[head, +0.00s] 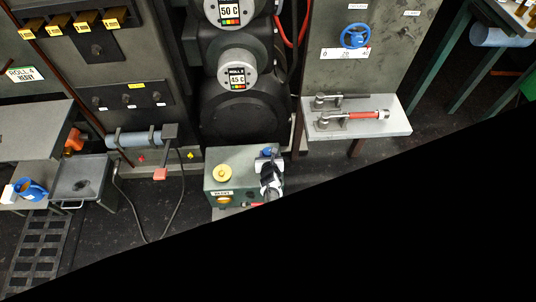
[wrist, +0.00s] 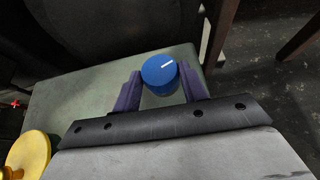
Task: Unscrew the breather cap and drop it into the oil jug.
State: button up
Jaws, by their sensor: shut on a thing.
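A blue jug (head: 33,190), likely the oil jug, stands at the far left beside a grey tray.
A yellow round cap (head: 222,173) is on the left of the box top. The dark roll stack (head: 240,110) rises behind the box. A grey shelf (head: 395,124) with a red-handled tool is at the right. A cable (head: 182,195) hangs left of the box.

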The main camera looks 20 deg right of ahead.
jog(key=shift+w+a+r, duration=0.1)
jog(key=shift+a, duration=0.05)
jog(key=shift+n+y+p, duration=0.3)
jog(key=shift+p, duration=0.15)
jog(key=shift+n+y+p, duration=0.3)
jog(key=shift+p, duration=0.05)
jog(key=shift+n+t+y, duration=0.3)
jog(key=shift+n+y, duration=0.3)
jog(key=shift+y, duration=0.1)
jog(key=shift+d, duration=0.2)
jog(key=shift+d+f+n+y, duration=0.2)
jog(key=shift+n+y, duration=0.2)
jog(key=shift+s+n+y+b, duration=0.2)
jog(key=shift+n+y+b, duration=0.35)
jog(key=shift+n+y, duration=0.15)
